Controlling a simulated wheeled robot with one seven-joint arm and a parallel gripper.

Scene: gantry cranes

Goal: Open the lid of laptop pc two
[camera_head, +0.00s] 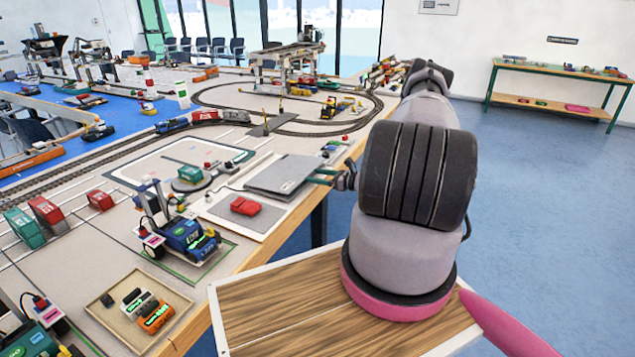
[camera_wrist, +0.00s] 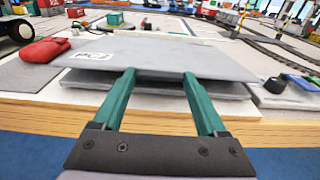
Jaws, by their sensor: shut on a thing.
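The laptop (camera_head: 284,176) is a flat grey computer on a pale mat near the table's right edge. In the wrist view its lid (camera_wrist: 150,57) bears a "PC2" label and stands slightly raised, with a dark gap above the grey base (camera_wrist: 160,83). My gripper (camera_wrist: 160,74) has two green fingers reaching to the front edge of the lid. The fingers are set apart and hold the lid's edge; their grip underneath is hidden. In the head view my gripper (camera_head: 325,175) meets the laptop's right side.
A red pouch-like object (camera_head: 245,206) lies beside the laptop, left of it in the wrist view. A dark knob (camera_wrist: 275,85) is right of the laptop. Model vehicles and tracks crowd the table behind.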

